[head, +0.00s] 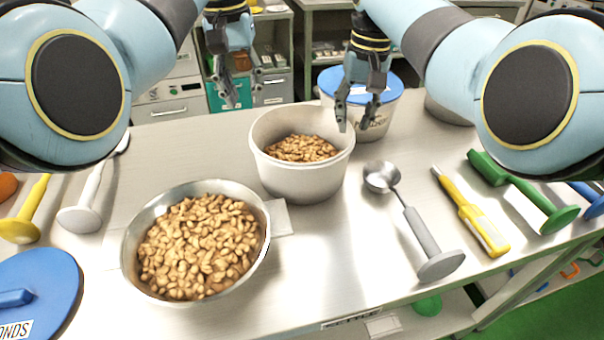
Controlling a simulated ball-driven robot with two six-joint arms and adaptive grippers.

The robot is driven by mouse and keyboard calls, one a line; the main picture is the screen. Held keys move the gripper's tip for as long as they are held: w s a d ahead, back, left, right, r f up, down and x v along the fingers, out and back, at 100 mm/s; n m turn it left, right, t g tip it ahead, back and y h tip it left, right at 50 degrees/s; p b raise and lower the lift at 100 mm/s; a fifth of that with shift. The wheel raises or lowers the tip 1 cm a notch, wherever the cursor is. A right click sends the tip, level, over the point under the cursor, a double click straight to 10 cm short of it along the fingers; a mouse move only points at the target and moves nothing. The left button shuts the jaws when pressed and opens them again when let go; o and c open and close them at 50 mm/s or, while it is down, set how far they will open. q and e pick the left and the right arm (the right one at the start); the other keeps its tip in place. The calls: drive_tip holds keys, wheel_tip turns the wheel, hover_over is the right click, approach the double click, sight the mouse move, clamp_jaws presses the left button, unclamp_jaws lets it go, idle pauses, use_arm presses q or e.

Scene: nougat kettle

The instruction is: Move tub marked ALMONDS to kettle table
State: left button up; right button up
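A blue lid (35,295) lies at the lower left, its label partly cut off and reading "ONDS". An open white tub (303,180) with brown nuts inside stands mid-table; no label shows on its visible side. Behind it to the right stands a tub with a blue lid (362,80), its label mostly hidden by my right gripper. My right gripper (357,122) is open, its fingers at the open tub's right rim; I cannot tell whether they touch it. My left gripper (240,97) is open and empty above the far table edge. The metal table's front edge has a label (352,321) apparently reading "KETTLE".
A steel bowl of nuts (132,262) stands left of the open tub. A steel scoop (420,235), yellow tool (480,225) and green tool (525,192) lie to the right. A yellow tool (25,222) and pale tool (85,210) lie left. Bare table shows at front centre.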

drive_tip(key=r, duration=0.5)
drive_tip(key=shift+d+r, duration=0.2)
